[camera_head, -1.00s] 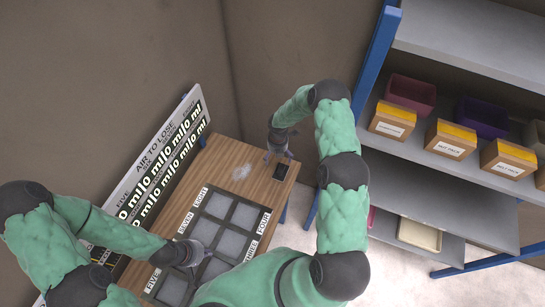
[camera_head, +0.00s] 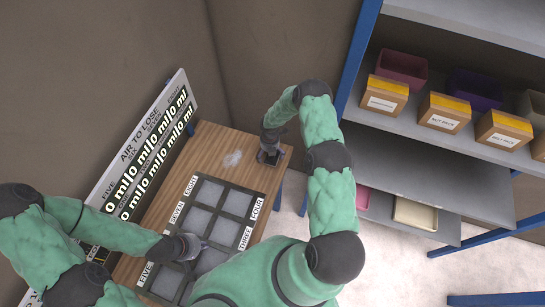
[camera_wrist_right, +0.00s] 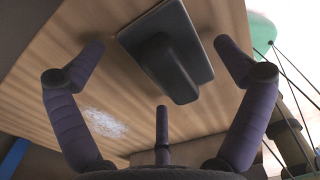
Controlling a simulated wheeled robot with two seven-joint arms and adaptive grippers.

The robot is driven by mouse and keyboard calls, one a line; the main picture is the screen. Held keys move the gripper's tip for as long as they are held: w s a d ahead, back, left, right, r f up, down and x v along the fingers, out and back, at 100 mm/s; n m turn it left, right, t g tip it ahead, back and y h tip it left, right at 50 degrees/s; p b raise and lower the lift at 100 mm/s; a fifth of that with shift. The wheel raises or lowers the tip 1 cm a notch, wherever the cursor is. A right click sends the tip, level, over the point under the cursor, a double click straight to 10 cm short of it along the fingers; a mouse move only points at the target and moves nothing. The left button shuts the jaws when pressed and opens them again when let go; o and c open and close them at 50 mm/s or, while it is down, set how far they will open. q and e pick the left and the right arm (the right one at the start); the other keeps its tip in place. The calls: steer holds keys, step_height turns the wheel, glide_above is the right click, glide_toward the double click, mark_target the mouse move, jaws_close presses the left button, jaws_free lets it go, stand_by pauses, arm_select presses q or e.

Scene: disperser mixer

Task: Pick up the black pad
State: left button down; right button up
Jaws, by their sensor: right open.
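The black pad (camera_head: 271,158) lies on the wooden table near its far right corner, partly hidden under my right gripper in the head view. In the right wrist view the pad (camera_wrist_right: 200,42) is a dark flat plate with a raised block on it. My right gripper (camera_head: 268,151) is just above it, fingers pointing down. Its fingers (camera_wrist_right: 158,52) are spread open around the raised block, with clear gaps on both sides. My left gripper (camera_head: 192,246) is over the near left part of the framed grid; its fingers are too small to read.
The grid (camera_head: 221,198) of grey squares with number labels covers the near table. A whitish patch (camera_head: 232,158) lies left of the pad. A lettered board (camera_head: 145,155) stands along the left edge. Shelves with boxes (camera_head: 443,113) stand right of the table.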

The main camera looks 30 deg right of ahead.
arm_select(q)
steer(key=shift+s, duration=0.1)
arm_select(e)
steer(key=shift+c, duration=0.3)
steer(key=c, duration=1)
arm_select(q)
steer(key=shift+r, duration=0.1)
arm_select(e)
steer(key=shift+r, duration=0.6)
arm_select(q)
steer(key=shift+r+p, duration=0.5)
steer(key=shift+p, duration=0.2)
arm_select(e)
step_height(320, 180, up, 3)
steer(key=shift+s+f, duration=0.1)
steer(key=shift+s, duration=0.05)
arm_select(q)
steer(key=shift+f, duration=0.1)
arm_select(e)
steer(key=s+a+r, duration=0.1)
steer(key=s+r, duration=0.2)
steer(key=s, duration=0.1)
steer(key=s+a+r, duration=0.2)
steer(key=s+r, duration=0.1)
steer(key=s, duration=0.1)
steer(key=s+a+r, duration=0.1)
steer(key=s+r, duration=0.2)
steer(key=s, duration=0.2)
steer(key=shift+a, duration=0.25)
